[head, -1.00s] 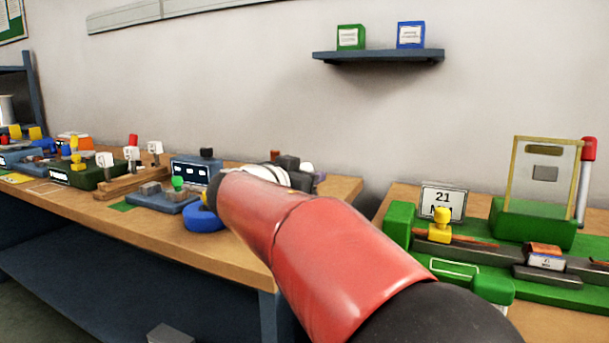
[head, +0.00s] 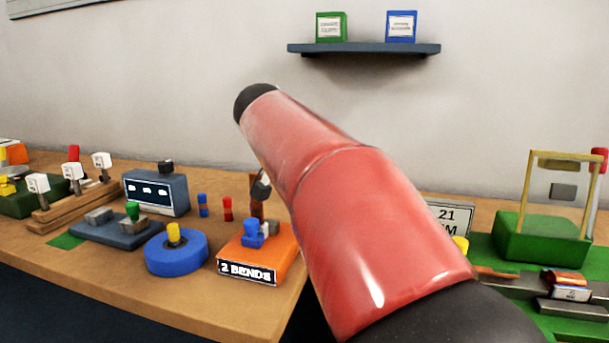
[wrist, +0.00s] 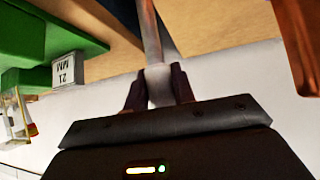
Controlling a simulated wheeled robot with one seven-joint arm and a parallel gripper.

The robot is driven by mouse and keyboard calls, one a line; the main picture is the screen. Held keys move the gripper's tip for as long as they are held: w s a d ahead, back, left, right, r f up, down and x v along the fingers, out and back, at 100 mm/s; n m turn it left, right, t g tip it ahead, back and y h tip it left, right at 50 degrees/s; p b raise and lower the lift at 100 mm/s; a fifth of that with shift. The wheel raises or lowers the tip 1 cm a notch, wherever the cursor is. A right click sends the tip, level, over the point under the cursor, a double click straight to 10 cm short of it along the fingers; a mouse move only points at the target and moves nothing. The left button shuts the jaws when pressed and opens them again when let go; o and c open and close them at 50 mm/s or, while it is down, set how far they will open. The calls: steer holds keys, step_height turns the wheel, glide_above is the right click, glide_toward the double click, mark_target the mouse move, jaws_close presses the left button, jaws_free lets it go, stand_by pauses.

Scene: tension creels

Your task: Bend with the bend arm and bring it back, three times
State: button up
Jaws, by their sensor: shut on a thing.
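In the wrist view, my gripper (wrist: 157,88) is shut on the whitish end of a pale rod, which I take to be the bend arm (wrist: 150,35). The rod runs away from the fingers to the top edge, and its far end is out of view. In the head view, an orange block (head: 285,240) with a "2 BENDS" label (head: 247,272) sits at the bench's right end. A blue piece (head: 252,235) stands on it, and a brown upright (head: 257,207) rises behind. My red arm hides my fingers and the rod in that view.
A blue disc (head: 176,255) with a yellow knob lies left of the orange block. A blue box (head: 157,192) and small red and blue pegs stand behind. A second bench at right bears a green fixture (head: 540,235) and a "21 MM" sign (head: 455,218).

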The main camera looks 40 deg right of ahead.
steer(key=shift+w+d, duration=0.15)
stand_by(0.3)
steer(key=o, duration=1)
steer(key=shift+v, duration=3.9)
steer(key=shift+c, duration=0.5)
